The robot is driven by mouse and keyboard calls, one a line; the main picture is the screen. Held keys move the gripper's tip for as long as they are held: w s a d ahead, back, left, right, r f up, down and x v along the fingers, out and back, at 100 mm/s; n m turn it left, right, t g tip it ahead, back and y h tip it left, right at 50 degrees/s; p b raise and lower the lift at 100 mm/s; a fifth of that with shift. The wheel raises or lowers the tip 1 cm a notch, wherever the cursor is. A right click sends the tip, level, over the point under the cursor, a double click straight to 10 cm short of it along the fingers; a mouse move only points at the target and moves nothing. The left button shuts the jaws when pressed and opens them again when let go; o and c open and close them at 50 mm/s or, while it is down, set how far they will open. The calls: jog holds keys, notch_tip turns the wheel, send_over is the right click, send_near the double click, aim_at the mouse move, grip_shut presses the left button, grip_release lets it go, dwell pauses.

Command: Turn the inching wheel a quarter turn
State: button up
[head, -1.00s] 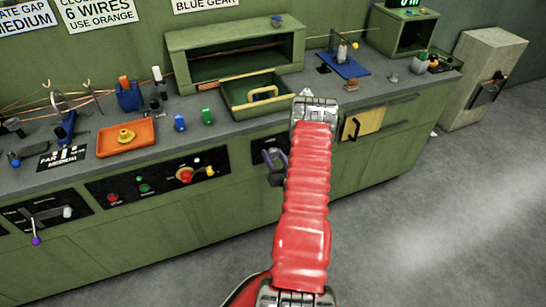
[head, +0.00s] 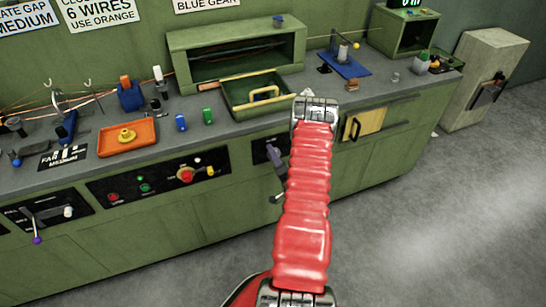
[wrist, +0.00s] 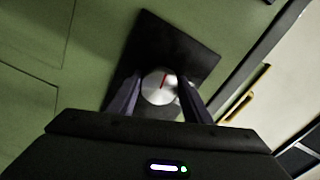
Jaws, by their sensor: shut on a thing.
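The inching wheel (wrist: 158,88) is a round silver knob with a red line on its face, set on a dark square plate (wrist: 185,42) in the wrist view. The red line points up and slightly right there. My gripper (wrist: 160,92) has one dark finger on each side of the wheel and is shut on it. In the head view my gripper (head: 275,160) is at the dark panel (head: 260,150) on the bench front, left of my red arm. The wheel itself is hidden there.
A control panel with a red and yellow knob (head: 186,174) is to the left. A yellow door (head: 362,122) is right of my arm. The floor (head: 440,210) at right is clear.

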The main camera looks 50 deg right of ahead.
jog(key=shift+a+f+m, duration=0.15)
jog(key=shift+a+m, duration=0.05)
jog(key=shift+m, duration=1.2)
jog(key=o, duration=1.1)
jog(key=shift+d, duration=0.15)
jog(key=shift+c, duration=0.2)
jog(key=shift+s, duration=0.1)
jog(key=v, duration=1.3)
jog(key=shift+s+a, duration=0.2)
jog(key=shift+s, duration=0.05)
